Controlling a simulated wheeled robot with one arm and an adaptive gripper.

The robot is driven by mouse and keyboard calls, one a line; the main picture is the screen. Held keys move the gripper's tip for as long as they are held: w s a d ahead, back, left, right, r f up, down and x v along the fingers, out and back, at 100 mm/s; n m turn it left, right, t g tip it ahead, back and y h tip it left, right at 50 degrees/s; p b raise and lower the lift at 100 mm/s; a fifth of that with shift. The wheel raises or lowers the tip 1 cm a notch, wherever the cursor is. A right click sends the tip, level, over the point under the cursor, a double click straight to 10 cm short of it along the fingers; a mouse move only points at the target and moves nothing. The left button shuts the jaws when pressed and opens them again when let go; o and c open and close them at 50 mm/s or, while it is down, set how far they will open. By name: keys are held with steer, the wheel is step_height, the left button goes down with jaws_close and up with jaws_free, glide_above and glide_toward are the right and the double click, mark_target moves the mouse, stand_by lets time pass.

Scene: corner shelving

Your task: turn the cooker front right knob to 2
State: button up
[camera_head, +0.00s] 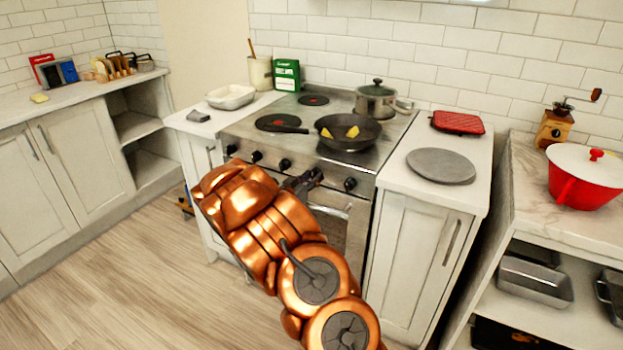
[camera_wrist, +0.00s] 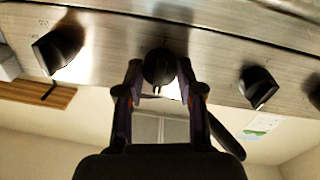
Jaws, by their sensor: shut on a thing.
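The cooker (camera_head: 225,133) stands in the middle of the head view, with a row of dark knobs along its front panel. My gripper (camera_head: 312,178) is at this panel, between a black knob on its left (camera_head: 285,164) and the rightmost knob (camera_head: 350,184). In the wrist view my gripper (camera_wrist: 160,85) is shut on a dark round knob (camera_wrist: 160,66), one finger on each side. Other knobs stand on either side in the wrist view (camera_wrist: 60,45), (camera_wrist: 258,86). The dial marks are too small to read.
A frying pan (camera_head: 347,138) with yellow pieces sits on the hob, its handle pointing left. A lidded pot (camera_head: 375,103) stands behind it. The oven handle (camera_head: 330,211) is below the panel.

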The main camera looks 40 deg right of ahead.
steer(key=shift+c, duration=1.1)
